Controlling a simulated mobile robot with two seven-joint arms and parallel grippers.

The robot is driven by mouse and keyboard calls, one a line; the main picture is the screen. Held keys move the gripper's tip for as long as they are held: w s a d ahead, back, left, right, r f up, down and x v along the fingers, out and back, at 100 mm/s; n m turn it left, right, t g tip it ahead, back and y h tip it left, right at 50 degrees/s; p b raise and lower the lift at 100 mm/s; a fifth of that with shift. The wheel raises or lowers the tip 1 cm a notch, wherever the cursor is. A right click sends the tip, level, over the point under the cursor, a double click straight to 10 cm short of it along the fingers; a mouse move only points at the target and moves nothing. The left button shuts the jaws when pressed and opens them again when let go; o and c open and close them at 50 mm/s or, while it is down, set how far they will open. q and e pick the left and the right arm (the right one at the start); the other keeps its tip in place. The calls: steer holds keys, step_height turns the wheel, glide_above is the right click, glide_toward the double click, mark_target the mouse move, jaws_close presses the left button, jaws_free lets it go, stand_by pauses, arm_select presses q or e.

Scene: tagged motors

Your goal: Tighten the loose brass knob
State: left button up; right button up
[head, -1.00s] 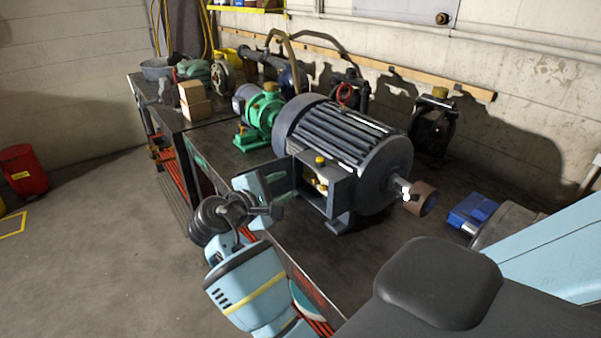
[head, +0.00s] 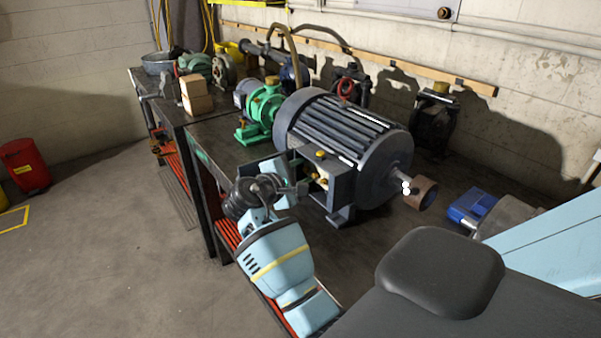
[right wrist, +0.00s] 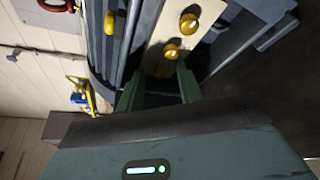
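A large grey motor (head: 345,135) lies on the workbench with an open-fronted terminal box (head: 342,188) on its near side. Brass knobs (head: 322,182) show small inside the box, partly behind my right gripper (head: 298,188). In the right wrist view, one brass knob (right wrist: 188,22) and another brass knob (right wrist: 171,51) sit on a pale plate. A yellow knob (head: 320,154) is on top of the box. My right gripper (right wrist: 160,86) has its fingers apart, just short of the nearer knob, with no knob between them. Which knob is loose cannot be told. My left gripper is not in view.
A green pump (head: 262,108) stands left of the motor and cardboard boxes (head: 196,95) stand further left. A brown pulley (head: 424,193) is on the motor shaft. A blue object (head: 472,206) lies at the right.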

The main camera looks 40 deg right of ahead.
jaws_close()
stand_by(0.3)
